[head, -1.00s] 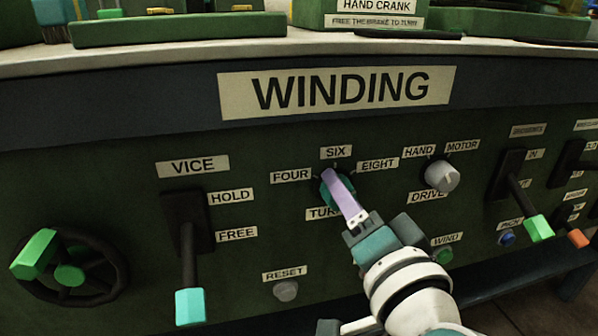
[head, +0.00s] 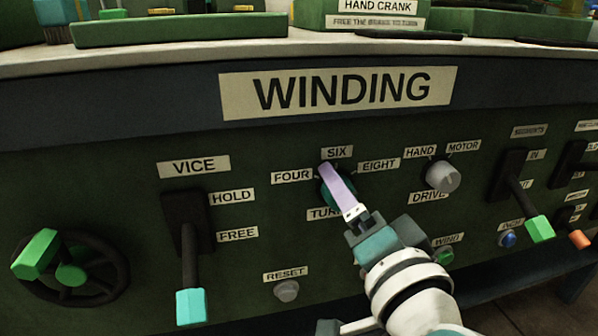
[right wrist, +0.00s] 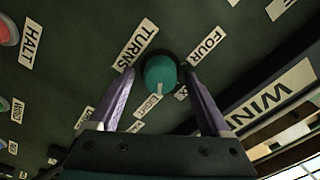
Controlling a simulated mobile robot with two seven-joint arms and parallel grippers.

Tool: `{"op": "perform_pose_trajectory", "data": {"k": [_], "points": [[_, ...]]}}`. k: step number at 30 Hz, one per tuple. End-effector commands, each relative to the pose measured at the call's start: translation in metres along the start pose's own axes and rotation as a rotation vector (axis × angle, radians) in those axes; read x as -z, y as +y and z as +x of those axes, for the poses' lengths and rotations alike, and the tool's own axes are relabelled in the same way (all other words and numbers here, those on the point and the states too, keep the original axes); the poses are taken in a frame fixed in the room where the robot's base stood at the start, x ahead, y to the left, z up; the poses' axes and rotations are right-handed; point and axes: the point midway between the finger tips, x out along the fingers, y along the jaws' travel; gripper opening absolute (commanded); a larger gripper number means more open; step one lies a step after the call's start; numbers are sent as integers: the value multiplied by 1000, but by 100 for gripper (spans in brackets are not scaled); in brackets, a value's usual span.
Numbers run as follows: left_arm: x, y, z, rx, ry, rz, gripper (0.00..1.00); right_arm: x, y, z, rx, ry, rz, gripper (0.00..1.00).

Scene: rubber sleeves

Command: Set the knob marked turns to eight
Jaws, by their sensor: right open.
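The turns knob (right wrist: 160,72) is a round teal knob on the dark green panel, ringed by the labels TURNS, FOUR, SIX and EIGHT. A pale mark on it points towards the gap between EIGHT and SIX in the right wrist view; its exact setting is hard to tell. My right gripper (right wrist: 162,73) is open, its two lilac fingers on either side of the knob with visible gaps. In the head view the right gripper (head: 328,170) covers most of the knob (head: 324,187) and part of the TURNS label (head: 324,214). My left gripper is out of view.
A grey drive knob (head: 440,176) sits to the right, with a green wind button (head: 444,256) below it. A vice lever (head: 190,260) and handwheel (head: 70,268) are at left. A grey reset button (head: 287,291) is lower down.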

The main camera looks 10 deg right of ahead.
Motion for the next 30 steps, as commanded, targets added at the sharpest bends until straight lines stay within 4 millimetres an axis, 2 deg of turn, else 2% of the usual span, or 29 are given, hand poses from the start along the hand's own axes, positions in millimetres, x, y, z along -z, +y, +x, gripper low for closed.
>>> {"op": "perform_pose_trajectory", "data": {"k": [5, 18, 22, 30], "points": [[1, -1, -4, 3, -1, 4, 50, 0, 0, -8, -2, -1, -1, 81], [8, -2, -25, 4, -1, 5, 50, 1, -1, -87, -2, -3, -2, 81], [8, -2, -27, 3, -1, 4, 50, 0, 0, -98, 0, -2, -1, 81], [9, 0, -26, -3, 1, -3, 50, 0, 0, -100, 0, 0, 0, 81]]}}
